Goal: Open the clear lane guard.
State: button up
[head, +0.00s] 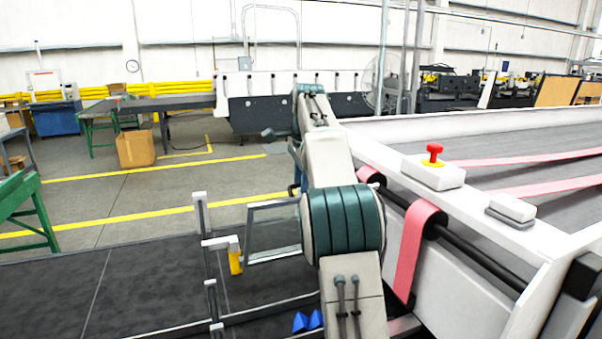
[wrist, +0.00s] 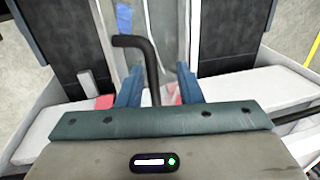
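The clear lane guard (wrist: 172,22) shows in the wrist view as a see-through panel beyond my fingers, at the top middle. A black bent handle (wrist: 152,62) stands in front of it, its upper end bending left. My gripper (wrist: 159,82) has two blue fingers apart, one on each side of the handle's lower part. A gap shows at the right finger; whether the left finger touches the handle is unclear. In the head view my arm covers this area, and I cannot make out the guard or fingers there.
A white machine frame with pink belts (head: 410,250) stands close at right, carrying a red button (head: 433,154) on a white box. A metal frame with a yellow part (head: 235,262) stands left of my arm. Open floor with yellow lines lies left; a cardboard box (head: 136,148) sits there.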

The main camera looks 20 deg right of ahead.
notch_tip(320, 180, up, 7)
jog(key=s, duration=0.1)
jog(key=shift+s, duration=0.35)
jog(key=shift+r, duration=0.1)
